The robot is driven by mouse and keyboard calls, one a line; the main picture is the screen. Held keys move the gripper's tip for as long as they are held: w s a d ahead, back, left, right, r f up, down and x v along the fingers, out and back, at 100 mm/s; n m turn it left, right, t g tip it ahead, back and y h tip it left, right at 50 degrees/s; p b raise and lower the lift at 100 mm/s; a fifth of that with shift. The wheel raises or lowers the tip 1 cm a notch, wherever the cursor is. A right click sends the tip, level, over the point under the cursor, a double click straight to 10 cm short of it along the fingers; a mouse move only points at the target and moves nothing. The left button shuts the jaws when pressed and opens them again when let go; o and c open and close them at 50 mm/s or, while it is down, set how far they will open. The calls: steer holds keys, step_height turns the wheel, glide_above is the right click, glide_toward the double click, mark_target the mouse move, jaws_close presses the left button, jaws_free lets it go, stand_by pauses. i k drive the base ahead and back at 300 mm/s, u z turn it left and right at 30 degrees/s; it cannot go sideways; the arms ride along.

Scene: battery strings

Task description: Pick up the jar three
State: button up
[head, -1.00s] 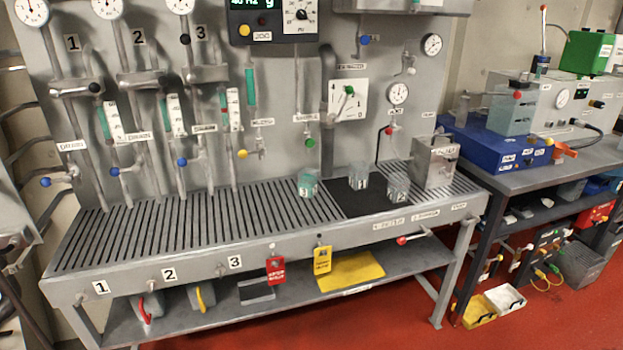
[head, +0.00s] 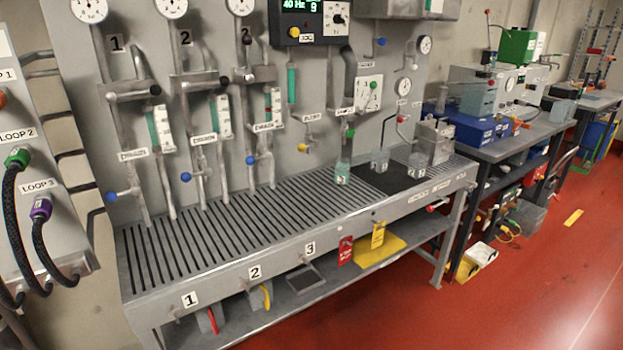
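Jar three (head: 343,172) is a small clear jar with a greenish tint and a numeral on its front. It stands upright on the slatted bench top, just left of the black mat. Two more clear jars, a left one (head: 380,160) and a right one (head: 416,164), stand on or beside the black mat to its right. My gripper is not in the head view.
The slatted bench top (head: 215,250) is clear left of jar three. Behind it, a panel carries pipes, valves and gauges. A grey metal box (head: 435,140) stands right of the jars. Red floor (head: 540,270) is open at the right.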

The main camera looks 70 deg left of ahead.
mark_target(341, 169)
steer(key=u, duration=0.05)
steer(key=k, duration=0.15)
steer(key=u, duration=2.5)
